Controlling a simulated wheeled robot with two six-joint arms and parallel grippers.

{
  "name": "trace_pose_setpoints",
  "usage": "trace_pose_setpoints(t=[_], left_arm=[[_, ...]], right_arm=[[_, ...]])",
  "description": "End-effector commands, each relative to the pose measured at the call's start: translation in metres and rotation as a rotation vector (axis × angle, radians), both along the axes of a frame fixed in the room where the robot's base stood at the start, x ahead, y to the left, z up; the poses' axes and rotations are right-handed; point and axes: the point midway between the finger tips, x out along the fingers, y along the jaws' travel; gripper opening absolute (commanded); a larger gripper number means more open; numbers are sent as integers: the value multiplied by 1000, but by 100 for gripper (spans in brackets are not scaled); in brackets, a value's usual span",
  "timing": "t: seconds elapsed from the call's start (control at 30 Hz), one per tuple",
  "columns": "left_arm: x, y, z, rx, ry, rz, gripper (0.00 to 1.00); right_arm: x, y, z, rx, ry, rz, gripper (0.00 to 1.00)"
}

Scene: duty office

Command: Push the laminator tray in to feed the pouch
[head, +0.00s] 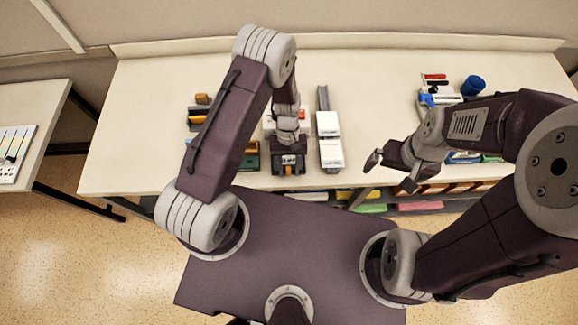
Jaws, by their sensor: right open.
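My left gripper (288,163) points down over the front part of the desk (365,90). Its fingers are small and dark here, and I cannot tell whether they are open or shut. A white and red device (268,124) is partly hidden behind my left arm and gripper. To the right of that gripper stands a narrow white unit (330,152) with a long grey strip running to the back. I cannot tell for sure which of these is the laminator, and I cannot make out its tray or a pouch. My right gripper (390,172) is open and empty near the desk's front edge.
Dark and orange items (198,115) stand left of my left arm. A blue cup (473,86) and small tools stand at the back right. Coloured folders (370,208) lie on a shelf below the desk. The desk's left end and back middle are clear.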

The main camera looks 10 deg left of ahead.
Motion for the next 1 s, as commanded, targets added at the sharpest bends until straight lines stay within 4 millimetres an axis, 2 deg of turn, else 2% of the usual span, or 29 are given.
trace_pose_setpoints(t=[0.1, 0.13, 0.27, 1.0], left_arm=[[0, 0, 0, 0, 0, 0, 38], [0, 0, 0, 0, 0, 0, 35], [0, 0, 0, 0, 0, 0, 0], [0, 0, 1, 0, 1, 1, 0]], right_arm=[[0, 0, 0, 0, 0, 0, 100], [0, 0, 0, 0, 0, 0, 100], [0, 0, 0, 0, 0, 0, 100], [0, 0, 0, 0, 0, 0, 100]])
